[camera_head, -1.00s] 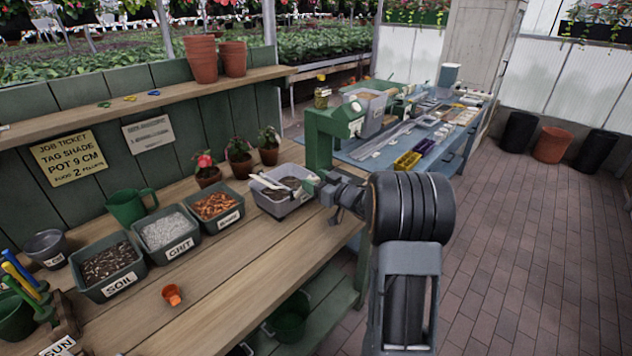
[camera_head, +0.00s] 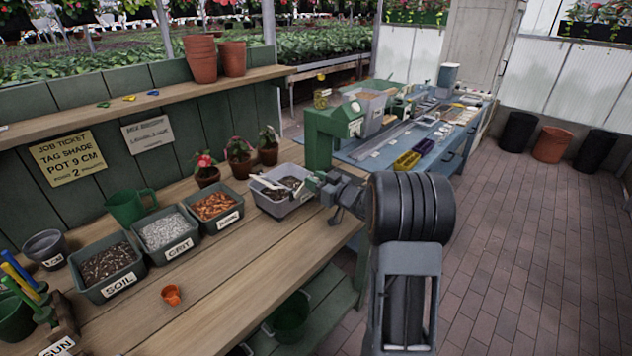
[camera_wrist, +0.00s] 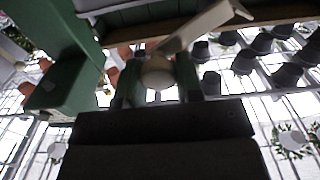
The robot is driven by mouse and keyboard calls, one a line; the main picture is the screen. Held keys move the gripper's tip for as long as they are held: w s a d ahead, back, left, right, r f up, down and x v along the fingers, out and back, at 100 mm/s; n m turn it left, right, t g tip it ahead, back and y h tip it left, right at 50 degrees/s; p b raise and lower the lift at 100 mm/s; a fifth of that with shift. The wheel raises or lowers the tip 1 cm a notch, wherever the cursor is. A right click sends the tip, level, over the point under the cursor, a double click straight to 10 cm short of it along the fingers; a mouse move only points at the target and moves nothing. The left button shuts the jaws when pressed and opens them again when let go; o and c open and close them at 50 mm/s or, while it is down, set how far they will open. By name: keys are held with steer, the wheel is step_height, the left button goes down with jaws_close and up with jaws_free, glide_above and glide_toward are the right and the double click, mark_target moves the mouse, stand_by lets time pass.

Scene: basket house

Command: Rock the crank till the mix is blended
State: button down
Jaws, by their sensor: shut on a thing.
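A clear grey mixing tub (camera_head: 268,207) stands on the bench below the green mixer housing (camera_head: 322,130). Dark mix (camera_head: 290,183) with pale bits shows in it. The crank (camera_wrist: 212,24) is a pale beige arm with a rounded knob (camera_wrist: 157,72) in the wrist view. My gripper (camera_wrist: 156,84) is shut on that knob, with one green finger on each side. In the head view my gripper (camera_head: 316,184) is at the tub's right rim, and the crank is mostly hidden there. How evenly the mix is blended is hard to tell.
Bins of soil (camera_head: 108,266), grit (camera_head: 163,231) and orange bark-like pieces (camera_head: 214,207) line the bench left of the tub. Potted plants (camera_head: 238,159) stand behind. The bench's front right stretch is clear.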

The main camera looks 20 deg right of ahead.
steer(key=shift+s+a+n+b, duration=0.1)
steer(key=shift+a+n+b, duration=0.05)
steer(key=shift+n+b, duration=0.15)
steer(key=n+b, duration=0.1)
steer(key=a+n+b, duration=0.1)
steer(key=shift+s+r+n+b, duration=0.2)
steer(key=shift+r+n+b, duration=0.05)
steer(key=shift+n+b, duration=0.05)
steer(key=s+a+n+b, duration=0.2)
steer(key=a+n+b, duration=0.2)
steer(key=n+b, duration=0.5)
steer(key=s+a+f+n+b, duration=0.1)
steer(key=a+n+b, duration=0.3)
steer(key=n+b, duration=0.6)
steer(key=shift+s+f+b, duration=0.25)
steer(key=shift+s+b, duration=0.15)
steer(key=shift+b, duration=0.25)
steer(key=shift+r, duration=0.1)
steer(key=c, duration=0.9)
jaws_free()
steer(key=shift+d, duration=0.1)
steer(key=shift+o, duration=0.6)
steer(key=shift+r, duration=0.1)
